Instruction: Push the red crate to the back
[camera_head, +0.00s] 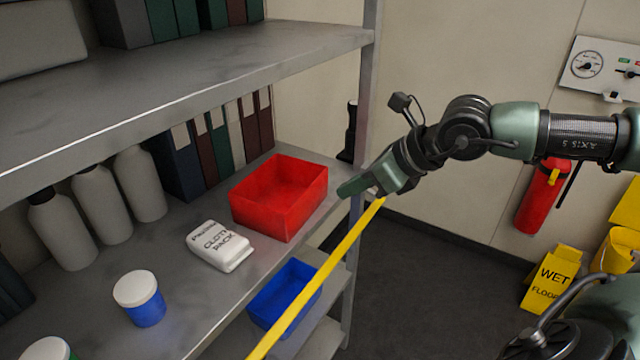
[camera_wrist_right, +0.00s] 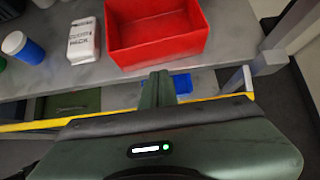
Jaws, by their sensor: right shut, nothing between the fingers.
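The red crate (camera_head: 283,195) stands empty and upright on the middle shelf, near the front edge and the right-hand post. It also shows at the top of the right wrist view (camera_wrist_right: 157,50). My right gripper (camera_head: 345,191) is shut and empty. It is in front of the shelf, just to the right of the crate in the head view, with a small gap to it. In the right wrist view the closed fingertips (camera_wrist_right: 158,76) point towards the crate's front side. My left gripper is not in view.
A white cloth pack (camera_head: 219,246) and a blue jar with a white lid (camera_head: 139,298) are left of the crate. Binders (camera_head: 222,143) stand behind it. A yellow bar (camera_head: 320,276) crosses the shelf front. A blue bin (camera_head: 285,297) sits below. The shelf post (camera_head: 366,90) is close by.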

